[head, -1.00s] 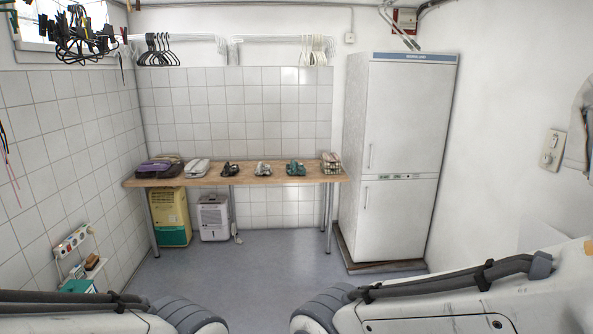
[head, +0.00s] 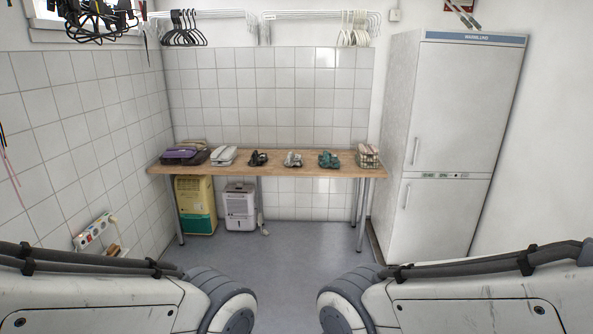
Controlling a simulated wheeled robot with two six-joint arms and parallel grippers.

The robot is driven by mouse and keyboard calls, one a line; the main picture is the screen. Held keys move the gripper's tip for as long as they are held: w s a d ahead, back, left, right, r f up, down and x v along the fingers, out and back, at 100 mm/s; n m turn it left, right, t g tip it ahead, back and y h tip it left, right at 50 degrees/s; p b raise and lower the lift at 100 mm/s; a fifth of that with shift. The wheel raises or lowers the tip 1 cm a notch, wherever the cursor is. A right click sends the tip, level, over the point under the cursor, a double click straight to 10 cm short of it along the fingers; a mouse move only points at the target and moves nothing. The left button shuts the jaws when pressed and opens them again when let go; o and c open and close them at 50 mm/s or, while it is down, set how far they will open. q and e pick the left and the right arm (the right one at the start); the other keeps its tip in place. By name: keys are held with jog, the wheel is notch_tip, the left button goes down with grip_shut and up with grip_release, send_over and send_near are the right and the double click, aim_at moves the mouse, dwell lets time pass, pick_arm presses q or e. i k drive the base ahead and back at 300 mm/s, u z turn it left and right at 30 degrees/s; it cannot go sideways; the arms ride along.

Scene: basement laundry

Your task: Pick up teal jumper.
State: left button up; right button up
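A crumpled teal garment (head: 329,159), which looks like the teal jumper, lies on the wooden table (head: 290,172) against the back wall, right of its middle. A grey-white crumpled garment (head: 293,159) lies to its left and a checked folded bundle (head: 368,156) to its right, each apart from it. The teal garment is small and its details are hard to tell. Only the upper links of my two arms show at the bottom left and right. Neither of my grippers is in view.
Also on the table are a dark crumpled item (head: 258,159), a folded white item (head: 224,156) and a purple pile (head: 185,153). A yellow-green unit (head: 196,204) and a white dehumidifier (head: 240,207) stand beneath. A tall fridge (head: 450,150) stands right. The floor (head: 300,245) before the table is clear.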

aim_at(327, 161)
jog(key=i, duration=4.95)
jog(key=z, duration=0.05)
